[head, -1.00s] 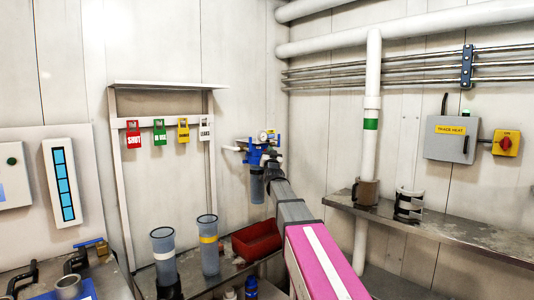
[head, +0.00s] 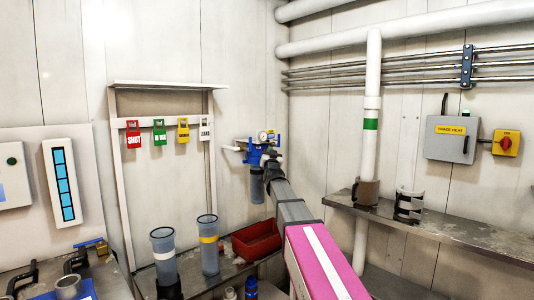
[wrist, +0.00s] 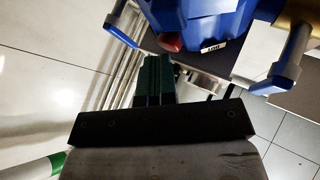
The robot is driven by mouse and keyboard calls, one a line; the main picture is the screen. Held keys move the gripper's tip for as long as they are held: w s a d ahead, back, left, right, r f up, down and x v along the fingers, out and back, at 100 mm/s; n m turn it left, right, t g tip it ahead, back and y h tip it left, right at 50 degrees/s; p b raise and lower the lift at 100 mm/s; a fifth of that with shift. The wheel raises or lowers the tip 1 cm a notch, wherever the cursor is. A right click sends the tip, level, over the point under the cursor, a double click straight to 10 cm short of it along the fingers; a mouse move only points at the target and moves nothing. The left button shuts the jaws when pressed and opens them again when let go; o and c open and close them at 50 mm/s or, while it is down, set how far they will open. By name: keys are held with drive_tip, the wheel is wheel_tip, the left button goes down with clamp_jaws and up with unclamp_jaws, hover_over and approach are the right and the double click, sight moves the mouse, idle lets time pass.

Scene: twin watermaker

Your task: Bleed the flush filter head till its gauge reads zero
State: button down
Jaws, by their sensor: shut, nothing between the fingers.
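The blue filter head (head: 256,154) is on the back wall near the corner, with a dark bowl (head: 257,186) below it. A small round gauge (head: 262,136) sits on top; its reading is too small to tell. In the wrist view the blue head (wrist: 205,18) fills the top, with a red button (wrist: 170,42) and a small white label (wrist: 212,47) on its near side. Blue-ended levers stand at left (wrist: 122,32) and right (wrist: 285,72). My gripper (wrist: 155,62) is shut and empty, its dark green fingertips just below the red button; contact cannot be told.
A red bin (head: 256,241) and two clear filter housings (head: 208,245) stand on the lower bench, left of my arm. Coloured tags (head: 159,132) hang on the rack at left. A metal shelf (head: 450,228) with a white pipe (head: 372,120) lies to the right.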

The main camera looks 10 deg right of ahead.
drive_tip(key=shift+s, duration=0.15)
idle(0.5)
drive_tip(key=shift+s+d, duration=0.5)
drive_tip(key=shift+s, duration=0.1)
drive_tip(key=s+d, duration=0.1)
drive_tip(key=s, duration=0.1)
drive_tip(key=s+d, duration=0.2)
idle(0.5)
